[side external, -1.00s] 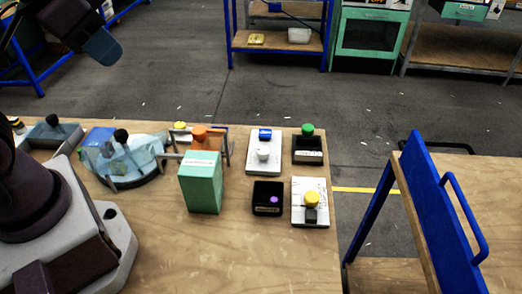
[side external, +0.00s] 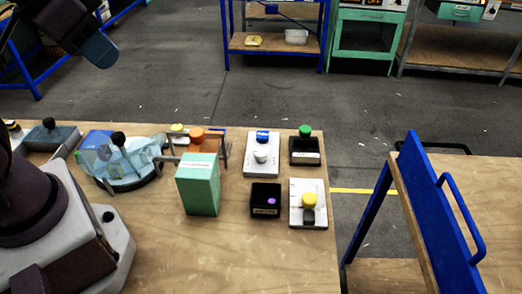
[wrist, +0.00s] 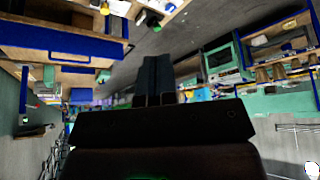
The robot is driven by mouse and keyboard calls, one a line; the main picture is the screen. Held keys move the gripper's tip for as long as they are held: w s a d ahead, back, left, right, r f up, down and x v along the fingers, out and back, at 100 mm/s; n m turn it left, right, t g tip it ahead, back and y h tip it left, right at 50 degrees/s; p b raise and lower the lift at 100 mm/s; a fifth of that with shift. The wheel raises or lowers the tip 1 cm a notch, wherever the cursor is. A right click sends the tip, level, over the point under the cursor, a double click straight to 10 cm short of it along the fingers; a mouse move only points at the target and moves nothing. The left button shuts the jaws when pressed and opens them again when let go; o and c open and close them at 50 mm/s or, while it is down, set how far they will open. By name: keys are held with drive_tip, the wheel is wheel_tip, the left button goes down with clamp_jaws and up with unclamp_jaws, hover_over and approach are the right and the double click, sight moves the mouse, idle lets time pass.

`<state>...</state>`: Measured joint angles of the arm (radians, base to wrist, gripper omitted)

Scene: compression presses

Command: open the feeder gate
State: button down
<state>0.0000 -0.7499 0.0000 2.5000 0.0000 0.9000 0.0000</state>
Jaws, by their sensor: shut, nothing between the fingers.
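I cannot tell for sure which part is the feeder gate. An orange knob (side external: 197,135) sits by a metal frame (side external: 226,150) behind a tall green box (side external: 198,185) on the wooden table. Left of it is a round station with a clear bluish cover (side external: 118,165) and a black knob (side external: 118,138). My gripper (side external: 101,49) is high at the upper left of the side view, well away from these things. In the wrist view my gripper (wrist: 154,72) points out over the room, with its dark fingers together and nothing between them.
At the table's right are a white plate with a blue block (side external: 262,137), a green button box (side external: 304,150), a black box with a purple dot (side external: 265,200) and a yellow button plate (side external: 309,205). A blue-framed cart (side external: 435,205) stands farther right. The front table is clear.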

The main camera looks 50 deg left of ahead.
drive_tip(key=c, duration=1.5)
unclamp_jaws()
drive_tip(key=shift+c, duration=0.2)
drive_tip(key=o, duration=0.8)
drive_tip(key=w+f+g, duration=0.1)
drive_tip(key=w+d+f+g, duration=0.1)
drive_tip(key=f, duration=0.1)
drive_tip(key=shift+d+m+h, duration=0.15)
drive_tip(key=shift+m+h, duration=0.15)
drive_tip(key=n+g, duration=0.4)
drive_tip(key=n, duration=1.5)
approach(261, 151)
drive_tip(key=f, duration=0.9)
drive_tip(key=shift+s+d+f, duration=0.2)
drive_tip(key=shift+s+d, duration=0.05)
drive_tip(key=c, duration=0.9)
